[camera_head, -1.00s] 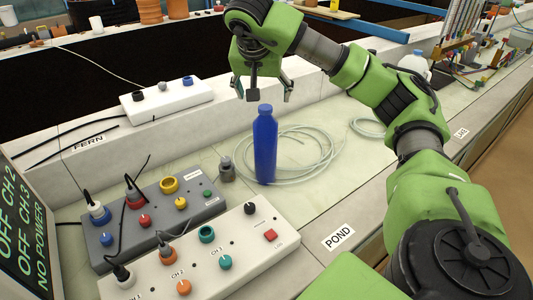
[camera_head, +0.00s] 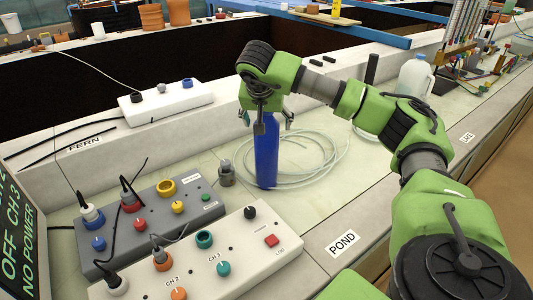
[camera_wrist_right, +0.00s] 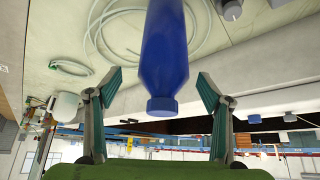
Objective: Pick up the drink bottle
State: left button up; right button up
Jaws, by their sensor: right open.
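The drink bottle (camera_head: 266,157) is blue and stands upright on the bench beside a coiled clear hose. My right gripper (camera_head: 266,125) is lowered over the bottle's upper part and hides its cap in the head view. In the right wrist view the bottle (camera_wrist_right: 165,50) comes in from the top, its cap (camera_wrist_right: 162,106) lying between the two open fingers of the gripper (camera_wrist_right: 164,92). There is a gap between the bottle and each finger. My left gripper is not in view.
A grey control box (camera_head: 150,226) and a white control box (camera_head: 200,262) with knobs and plugs lie in front of the bottle. A small grey fitting (camera_head: 226,173) stands just left of it. The coiled hose (camera_head: 322,160) lies behind and right. A white jug (camera_head: 413,77) stands farther right.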

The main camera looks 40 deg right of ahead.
aim_at(267, 149)
jog(key=p+x, duration=0.1)
jog(key=x, duration=0.4)
jog(key=shift+w+a+f, duration=0.1)
jog(key=shift+w+f, duration=0.05)
jog(key=shift+w, duration=0.15)
jog(key=c, duration=1.6)
